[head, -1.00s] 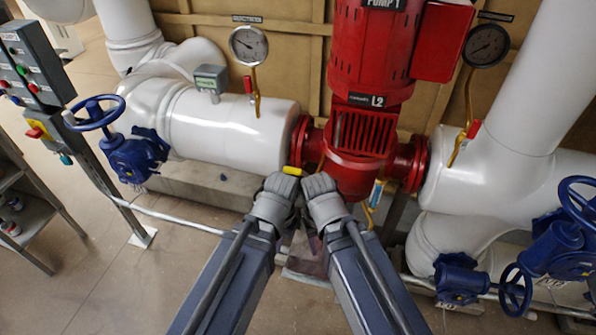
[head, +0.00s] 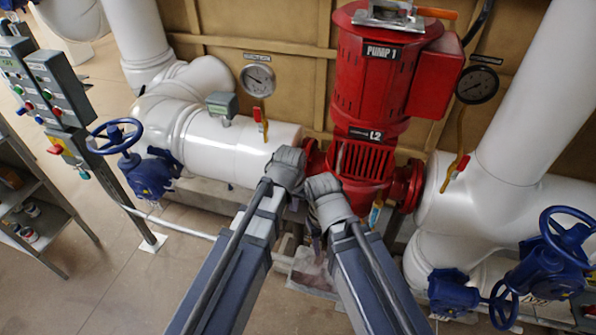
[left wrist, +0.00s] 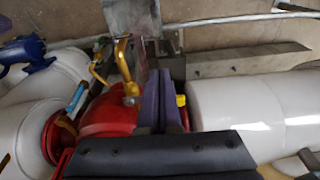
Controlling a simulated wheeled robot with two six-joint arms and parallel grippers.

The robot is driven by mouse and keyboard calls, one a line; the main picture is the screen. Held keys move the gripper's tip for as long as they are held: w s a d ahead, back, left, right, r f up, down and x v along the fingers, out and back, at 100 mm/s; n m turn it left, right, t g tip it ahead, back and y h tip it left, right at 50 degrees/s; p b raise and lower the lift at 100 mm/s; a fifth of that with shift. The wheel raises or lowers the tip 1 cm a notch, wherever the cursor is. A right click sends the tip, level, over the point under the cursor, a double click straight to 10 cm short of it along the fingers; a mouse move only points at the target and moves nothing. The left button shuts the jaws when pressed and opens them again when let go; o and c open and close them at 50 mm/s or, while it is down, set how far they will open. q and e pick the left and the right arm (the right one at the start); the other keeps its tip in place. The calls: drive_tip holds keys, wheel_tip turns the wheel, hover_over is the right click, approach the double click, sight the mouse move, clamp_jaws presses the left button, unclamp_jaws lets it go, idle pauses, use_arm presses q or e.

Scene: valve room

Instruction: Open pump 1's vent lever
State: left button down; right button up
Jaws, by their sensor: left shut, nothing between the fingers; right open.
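Pump 1 (head: 376,90), red and labelled, stands at the centre right of the head view. My left gripper (head: 290,166) is in front of its left flange; its fingertips are hidden there. In the left wrist view its purple fingers (left wrist: 170,105) are shut and empty. A small yellow piece (left wrist: 181,100), possibly the vent lever, shows right beside them; contact is unclear. Left of the fingers is a bent brass-yellow pipe (left wrist: 125,66) by the red casing. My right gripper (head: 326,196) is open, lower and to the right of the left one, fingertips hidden.
White pipes (head: 235,148) flank the pump, with gauges (head: 258,81) above. A blue handwheel valve (head: 150,175) is at left, others at lower right. An orange handle (head: 437,13) is atop the pump. Bare floor (head: 120,260) lies at lower left.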

use_arm(q)
drive_tip(key=w+d+r+t+p, duration=0.1)
drive_tip(key=w+r+p, duration=0.4)
drive_tip(key=w+r, duration=0.3)
drive_tip(key=shift+w+r+t+h+p, duration=0.2)
drive_tip(key=shift+w+t+h+p, duration=0.15)
drive_tip(key=shift+w, duration=0.3)
use_arm(e)
wheel_tip(320, 180, up, 8)
drive_tip(key=shift+f, duration=0.25)
use_arm(q)
drive_tip(key=shift+d+f, duration=0.1)
use_arm(e)
drive_tip(key=shift+f, duration=0.1)
use_arm(q)
drive_tip(key=a+b+x, duration=0.1)
drive_tip(key=b+x, duration=0.9)
drive_tip(key=x, duration=0.1)
drive_tip(key=s, duration=0.2)
drive_tip(key=s+r, duration=0.1)
drive_tip(key=s, duration=0.1)
drive_tip(key=shift+s, duration=0.1)
use_arm(e)
wheel_tip(320, 180, down, 9)
drive_tip(key=shift+f, duration=0.15)
use_arm(q)
drive_tip(key=shift+s+a+n, duration=0.1)
drive_tip(key=shift+a+n, duration=0.05)
drive_tip(key=shift+n, duration=0.15)
